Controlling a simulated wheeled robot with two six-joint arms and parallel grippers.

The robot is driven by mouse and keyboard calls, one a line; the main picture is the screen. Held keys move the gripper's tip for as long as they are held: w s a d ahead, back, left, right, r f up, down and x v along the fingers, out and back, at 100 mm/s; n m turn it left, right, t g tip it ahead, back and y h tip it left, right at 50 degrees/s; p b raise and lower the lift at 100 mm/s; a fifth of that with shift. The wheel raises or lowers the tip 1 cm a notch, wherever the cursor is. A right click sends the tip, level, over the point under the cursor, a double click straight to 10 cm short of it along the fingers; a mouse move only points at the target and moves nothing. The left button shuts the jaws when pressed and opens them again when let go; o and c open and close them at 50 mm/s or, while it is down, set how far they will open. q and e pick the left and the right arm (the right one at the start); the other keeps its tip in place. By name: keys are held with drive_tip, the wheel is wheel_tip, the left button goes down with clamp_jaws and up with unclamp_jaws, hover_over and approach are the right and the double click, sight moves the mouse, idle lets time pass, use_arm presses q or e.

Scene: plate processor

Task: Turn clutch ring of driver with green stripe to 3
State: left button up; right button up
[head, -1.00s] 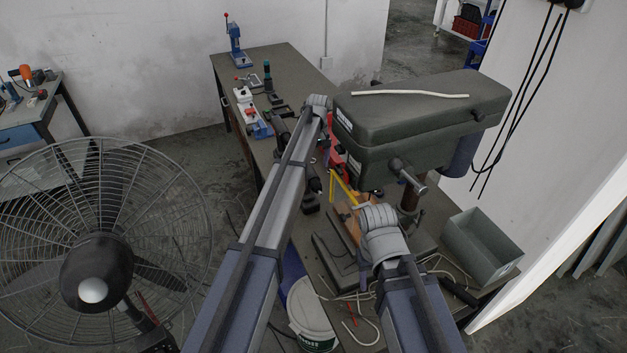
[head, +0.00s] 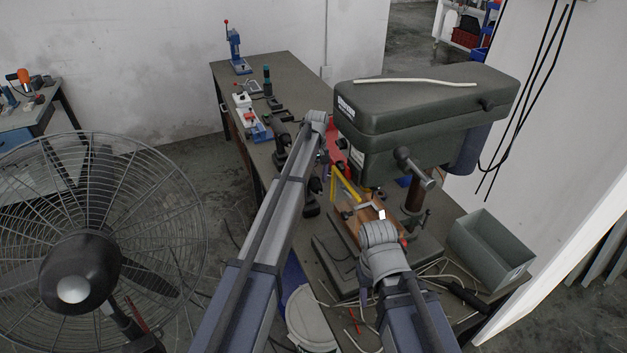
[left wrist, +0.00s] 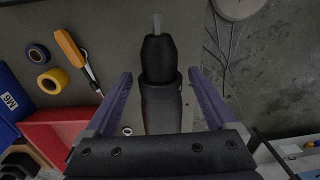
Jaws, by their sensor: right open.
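In the left wrist view a driver (left wrist: 160,95) with a black tapered nose and a pale bit points up the picture. My left gripper (left wrist: 160,92) has its two purple fingers apart, one on each side of the driver, with gaps beside it. No green stripe or clutch number can be made out. In the head view a dark driver (head: 281,142) stands on the bench left of my left arm, and a dark shape (head: 311,195) shows right of that arm. My left gripper is hidden there behind the arm.
The bench (head: 262,66) carries a drill press (head: 430,110), a grey bin (head: 490,250) and loose cables. The left wrist view shows tape rolls (left wrist: 52,80), an orange-handled tool (left wrist: 70,48) and a red box (left wrist: 60,130). A fan (head: 95,230) stands left.

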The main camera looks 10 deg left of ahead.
use_arm(q)
drive_tip(key=c, duration=1.2)
drive_tip(key=shift+c, duration=0.2)
drive_tip(key=shift+s+a+f+t+h, duration=0.1)
drive_tip(key=shift+s+a+t+h, duration=0.15)
drive_tip(key=shift+t+h, duration=0.35)
drive_tip(key=shift+s+a+f+t+h+b, duration=0.1)
drive_tip(key=shift+t+h+b, duration=0.3)
drive_tip(key=shift+h, duration=0.2)
drive_tip(key=shift+s+f+t+h+b, duration=0.1)
drive_tip(key=shift+t+h+b, duration=0.2)
drive_tip(key=shift+h+b, duration=0.25)
drive_tip(key=t+h+b, duration=0.1)
drive_tip(key=b, duration=0.1)
drive_tip(key=t+h+b, duration=0.1)
drive_tip(key=h+b, duration=0.1)
drive_tip(key=t+h+b, duration=0.1)
drive_tip(key=b, duration=0.1)
drive_tip(key=shift+a+f+h, duration=0.25)
drive_tip(key=shift+f+h, duration=0.1)
drive_tip(key=shift+r+t+h+b, duration=0.2)
drive_tip(key=shift+t+h+b, duration=0.4)
drive_tip(key=shift+b, duration=0.8)
use_arm(e)
drive_tip(key=shift+f, duration=5.4)
